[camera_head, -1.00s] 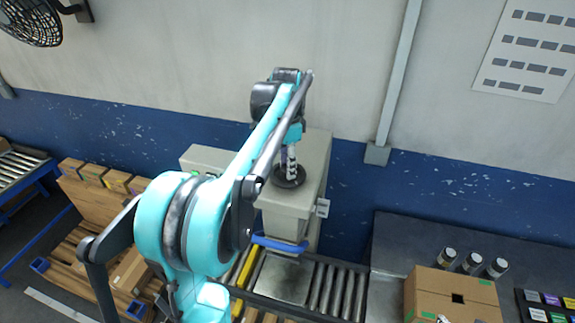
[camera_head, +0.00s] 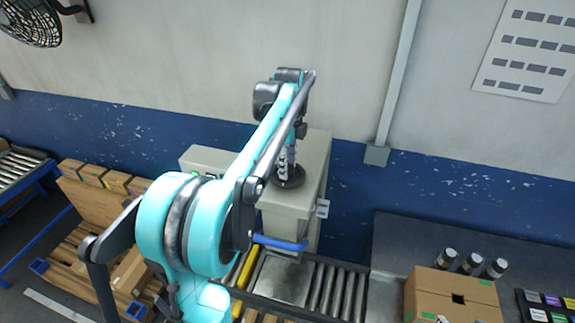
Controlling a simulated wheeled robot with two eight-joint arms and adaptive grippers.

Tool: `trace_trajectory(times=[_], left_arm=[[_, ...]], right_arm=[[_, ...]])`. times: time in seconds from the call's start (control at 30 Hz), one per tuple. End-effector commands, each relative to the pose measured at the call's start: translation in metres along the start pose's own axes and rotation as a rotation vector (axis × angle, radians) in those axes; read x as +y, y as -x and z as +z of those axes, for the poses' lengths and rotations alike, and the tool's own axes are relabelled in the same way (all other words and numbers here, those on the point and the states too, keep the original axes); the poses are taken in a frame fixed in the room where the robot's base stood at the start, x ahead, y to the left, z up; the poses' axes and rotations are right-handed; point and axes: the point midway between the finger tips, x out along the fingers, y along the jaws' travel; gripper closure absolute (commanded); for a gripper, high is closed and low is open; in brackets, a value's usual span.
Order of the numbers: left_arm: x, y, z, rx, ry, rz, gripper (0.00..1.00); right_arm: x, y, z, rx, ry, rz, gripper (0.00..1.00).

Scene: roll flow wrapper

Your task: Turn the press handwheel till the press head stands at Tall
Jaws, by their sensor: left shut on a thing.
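The press (camera_head: 312,170) is a beige-grey cabinet against the wall, behind the roller conveyor. Its dark round handwheel (camera_head: 290,178) lies on top of the cabinet, partly hidden by my gripper. My left arm reaches over from the lower left, and my left gripper (camera_head: 287,172) points down at the handwheel, shut on it. A small tag (camera_head: 322,208) sits on the press's right side; its marks are too small to read. A blue bar (camera_head: 280,243) shows at the press's front, low above the conveyor. My right gripper is not in view.
The roller conveyor (camera_head: 335,290) runs in front of the press. A cardboard box (camera_head: 450,292) and several dark jars (camera_head: 470,262) stand on the dark table (camera_head: 400,228) at right. Boxes on a pallet (camera_head: 95,195) stand at left. A fan hangs top left.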

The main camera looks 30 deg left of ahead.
Motion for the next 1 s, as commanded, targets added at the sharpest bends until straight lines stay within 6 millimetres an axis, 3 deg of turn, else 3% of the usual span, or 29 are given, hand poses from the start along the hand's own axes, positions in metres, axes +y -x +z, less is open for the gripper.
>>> trace_trajectory(times=[0.63,0.67,0.73,1.0], left_arm=[[-0.0005,0.0008,0.0002,-0.002,-0.051,-0.002,0.92],[-0.0005,0.0008,0.0002,-0.002,-0.051,-0.002,0.58],[-0.0004,0.0007,0.0001,-0.002,-0.051,-0.002,0.42],[-0.0002,0.0005,0.0,-0.002,-0.05,-0.001,0.42]], right_arm=[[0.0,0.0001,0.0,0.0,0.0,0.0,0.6],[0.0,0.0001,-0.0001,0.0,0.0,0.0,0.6],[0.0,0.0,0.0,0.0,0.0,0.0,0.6],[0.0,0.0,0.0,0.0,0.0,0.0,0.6]])
